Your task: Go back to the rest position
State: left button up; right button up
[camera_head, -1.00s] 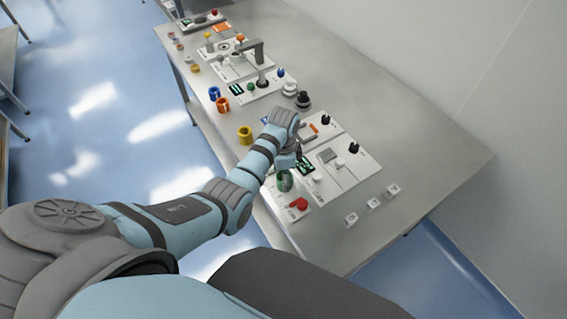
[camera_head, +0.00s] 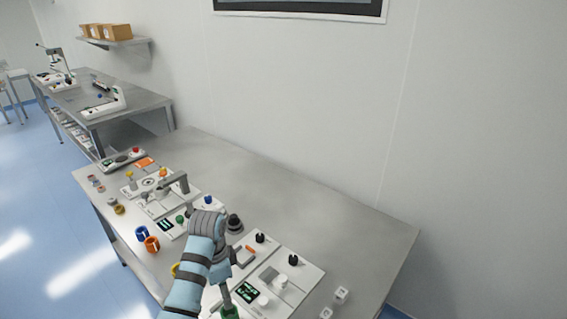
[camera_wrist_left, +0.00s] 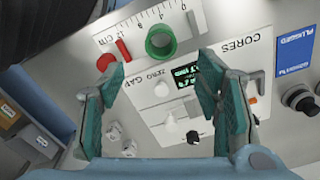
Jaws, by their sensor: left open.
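My left arm comes in from the bottom of the head view and reaches over the near end of the bench (camera_head: 330,222). My left gripper is partly cut off at the bottom edge there. In the left wrist view my left gripper (camera_wrist_left: 160,95) is open, with its two teal fingers apart and nothing between them held. Below it lies a white panel marked "CORES" and "ZERO GAP" (camera_wrist_left: 150,78). A green ring (camera_wrist_left: 161,42) sits beside the panel's cm scale, just beyond the fingers. My right gripper is not in view.
White panels with knobs (camera_head: 292,262) line the bench's front part. Blue (camera_head: 141,233) and orange (camera_head: 152,244) rings stand at its left edge. The bench's back strip is clear, up to the wall. Another bench (camera_head: 125,118) stands at the far left.

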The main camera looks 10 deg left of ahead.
pick_arm(q)
jog(key=s+a+f+n+t, duration=0.1)
jog(key=s+f+n, duration=0.1)
jog(key=s+f, duration=0.3)
jog(key=s+a+f+n+t, duration=0.1)
jog(key=s+f+n, duration=0.2)
jog(key=s, duration=0.4)
jog(key=s+r+n+t+y, duration=0.1)
jog(key=s+n, duration=0.1)
jog(key=s, duration=0.5)
jog(key=s+r+n+t, duration=0.1)
jog(key=s+r+n, duration=0.15)
jog(key=s, duration=0.45)
notch_tip(320, 180, down, 22)
jog(key=s+a+g+b, duration=0.1)
jog(key=s+g+b, duration=0.1)
jog(key=s+a+f+b, duration=0.1)
jog(key=s+f+b, duration=0.1)
jog(key=s+f, duration=1.1)
jog(key=shift+s+f+g, duration=0.25)
jog(key=shift+f+g, duration=0.15)
jog(key=shift+f, duration=0.05)
